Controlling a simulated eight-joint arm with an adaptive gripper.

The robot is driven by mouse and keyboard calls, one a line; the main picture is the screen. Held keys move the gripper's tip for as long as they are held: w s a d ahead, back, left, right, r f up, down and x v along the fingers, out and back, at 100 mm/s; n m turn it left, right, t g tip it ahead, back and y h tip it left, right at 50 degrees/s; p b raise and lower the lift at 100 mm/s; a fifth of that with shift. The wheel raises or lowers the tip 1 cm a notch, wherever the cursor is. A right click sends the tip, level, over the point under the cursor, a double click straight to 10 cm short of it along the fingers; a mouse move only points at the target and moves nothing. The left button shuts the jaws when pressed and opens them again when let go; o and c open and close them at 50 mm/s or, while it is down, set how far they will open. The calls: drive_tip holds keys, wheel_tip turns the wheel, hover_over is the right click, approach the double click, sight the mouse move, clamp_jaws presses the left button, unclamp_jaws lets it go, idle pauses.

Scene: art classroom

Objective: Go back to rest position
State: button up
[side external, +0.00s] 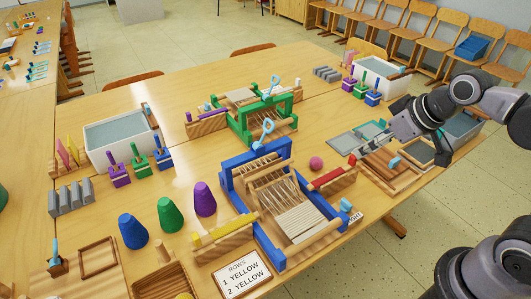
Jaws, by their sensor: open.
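My gripper (376,146) is at the right of the table in the side external view, reaching in from the right edge. It is above or beside a wooden frame and board area at the table's right side. Its fingers are small and partly hard to make out, and I see nothing held between them. A grey-green flat panel (350,139) lies just to the left of the gripper; I cannot tell whether they touch.
A blue loom (229,190) with strung threads stands at the front middle, and a green loom (244,122) behind it. A red-topped wooden block (333,177), a pink ball (316,163) and wooden frames (416,152) lie near the gripper.

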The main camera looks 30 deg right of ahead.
drive_tip(key=shift+s+d+f+m+t, duration=0.3)
drive_tip(key=shift+s+f+m+t, duration=0.1)
drive_tip(key=shift+s+f+m, duration=0.3)
